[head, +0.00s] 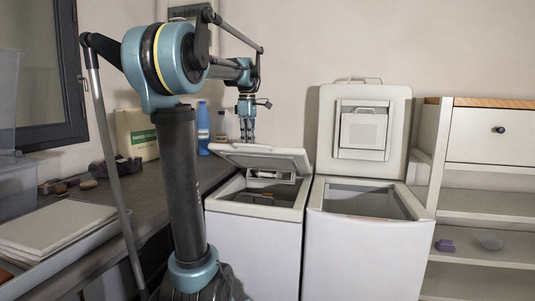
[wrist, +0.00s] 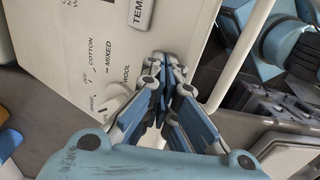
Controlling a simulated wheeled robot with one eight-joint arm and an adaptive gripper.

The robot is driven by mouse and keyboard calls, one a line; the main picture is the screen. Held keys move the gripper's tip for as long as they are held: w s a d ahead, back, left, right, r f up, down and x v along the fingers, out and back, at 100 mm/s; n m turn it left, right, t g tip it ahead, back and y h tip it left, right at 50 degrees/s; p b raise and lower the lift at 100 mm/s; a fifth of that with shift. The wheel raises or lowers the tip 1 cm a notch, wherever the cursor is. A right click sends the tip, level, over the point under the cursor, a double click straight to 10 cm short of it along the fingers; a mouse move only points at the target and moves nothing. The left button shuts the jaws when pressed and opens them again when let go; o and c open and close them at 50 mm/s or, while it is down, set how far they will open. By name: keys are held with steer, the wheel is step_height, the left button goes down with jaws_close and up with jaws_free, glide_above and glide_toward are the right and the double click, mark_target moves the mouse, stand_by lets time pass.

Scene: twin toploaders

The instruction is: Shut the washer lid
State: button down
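Two white toploaders stand side by side in the head view. The left machine (head: 254,248) has its lid (head: 262,156) part-way down, tilted above the opening, with a dark gap beneath. The right machine (head: 368,250) has its lid (head: 364,130) standing upright, its opening uncovered. My gripper (head: 247,138) points down over the rear of the left lid; whether it touches is unclear. In the wrist view my gripper's fingers (wrist: 168,66) look drawn together with nothing between them, in front of a pale panel (wrist: 85,50) marked COTTON, MIXED and WOOL. Which machine is the washer is not clear from the head view.
A shelf unit (head: 485,200) stands close to the right machine. A wall is behind both machines.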

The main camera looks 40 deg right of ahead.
steer(key=s+a+f, duration=0.2)
steer(key=a+f, duration=0.1)
steer(key=f, duration=0.6)
steer(key=shift+s+a+f, duration=0.15)
steer(key=shift+s+f, duration=0.2)
steer(key=shift+s, duration=0.05)
step_height(320, 180, down, 8)
steer(key=shift+s+a, duration=0.4)
steer(key=shift+a, duration=0.05)
step_height(320, 180, up, 8)
stand_by(0.9)
stand_by(0.4)
